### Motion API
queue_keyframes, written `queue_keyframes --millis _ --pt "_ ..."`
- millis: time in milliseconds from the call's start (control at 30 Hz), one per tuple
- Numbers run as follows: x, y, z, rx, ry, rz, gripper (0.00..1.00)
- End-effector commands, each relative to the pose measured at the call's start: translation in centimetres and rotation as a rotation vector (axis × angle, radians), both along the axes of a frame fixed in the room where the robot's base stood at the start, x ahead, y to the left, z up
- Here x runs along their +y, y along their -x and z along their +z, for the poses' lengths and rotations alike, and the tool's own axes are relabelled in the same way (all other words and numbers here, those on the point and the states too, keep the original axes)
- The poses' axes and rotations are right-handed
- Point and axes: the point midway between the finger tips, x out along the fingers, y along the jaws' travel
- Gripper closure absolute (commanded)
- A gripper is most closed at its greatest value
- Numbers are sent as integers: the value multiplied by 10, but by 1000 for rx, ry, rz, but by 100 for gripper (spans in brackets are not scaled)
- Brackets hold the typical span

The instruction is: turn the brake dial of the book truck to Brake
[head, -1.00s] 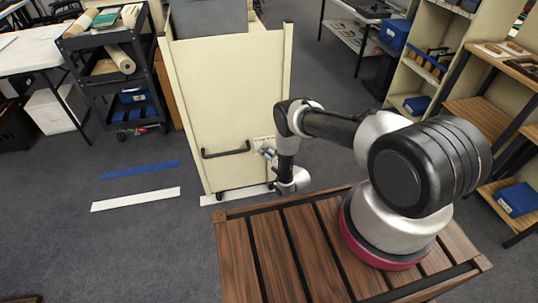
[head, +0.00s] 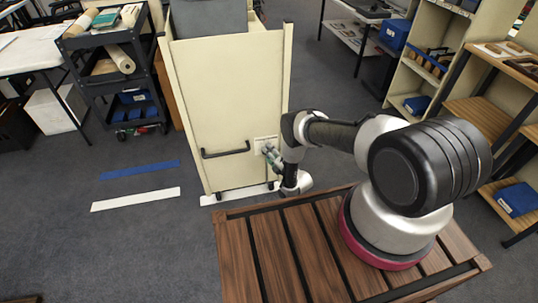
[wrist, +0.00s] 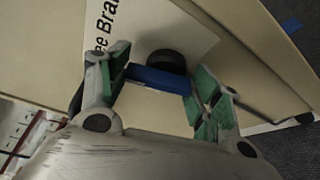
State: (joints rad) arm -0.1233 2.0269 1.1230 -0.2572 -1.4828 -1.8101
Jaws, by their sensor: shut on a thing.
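The book truck (head: 225,100) is a tall cream cart in the middle of the head view, with a white label (head: 264,140) low on its near end panel. My gripper (head: 269,151) is at that label. In the wrist view, the brake dial (wrist: 158,79) shows a blue bar between the green pads of my gripper (wrist: 162,84), with a round black part just behind it. My gripper is shut on the dial. The label (wrist: 150,25) reads "ee Bra", the rest cut off or hidden. I cannot tell which word the dial points to.
A black handle (head: 226,152) sticks out of the truck's panel left of my gripper. White and blue floor strips (head: 138,170) lie to the left. A dark cart (head: 112,75) stands at the left and shelves (head: 425,55) at the right.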

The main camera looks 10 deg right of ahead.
Motion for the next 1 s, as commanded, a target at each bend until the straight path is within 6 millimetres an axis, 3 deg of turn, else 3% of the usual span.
queue_keyframes --millis 367,400,500,867,1000 --pt "-1 0 -1 2 -58 -2 60" --pt "-1 0 -1 2 -58 -2 30" --pt "-1 0 -1 2 -58 -1 14" --pt "-1 2 -1 2 -58 0 14" --pt "-7 15 0 4 -56 0 14"
